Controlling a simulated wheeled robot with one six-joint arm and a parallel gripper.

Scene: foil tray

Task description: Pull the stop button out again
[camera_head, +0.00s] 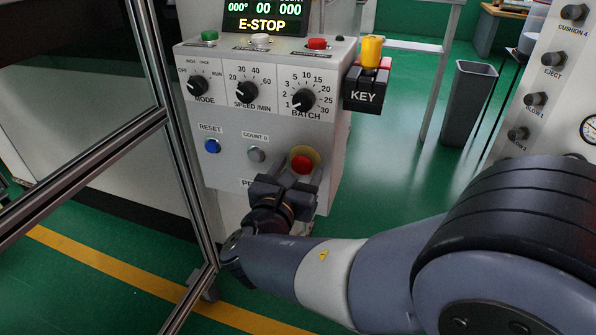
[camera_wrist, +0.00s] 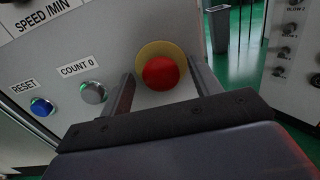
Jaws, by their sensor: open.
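The stop button (camera_head: 301,163) is a red mushroom head on a yellow ring, low on the right of the grey control panel's front. In the wrist view the red head (camera_wrist: 161,73) sits centred on its yellow ring, between and beyond my two fingers. My gripper (camera_head: 290,182) is just below and in front of the button, open, with nothing between its fingers. In the wrist view one finger is on each side of the button. I cannot tell whether either finger touches it. The display (camera_head: 262,20) reads E-STOP.
A blue RESET button (camera_head: 212,146) and a grey COUNT 0 button (camera_head: 256,154) are left of the stop button. Dials, including BATCH (camera_head: 303,99), sit above. A KEY switch (camera_head: 366,86) juts from the panel's right. A metal frame post (camera_head: 180,150) stands left.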

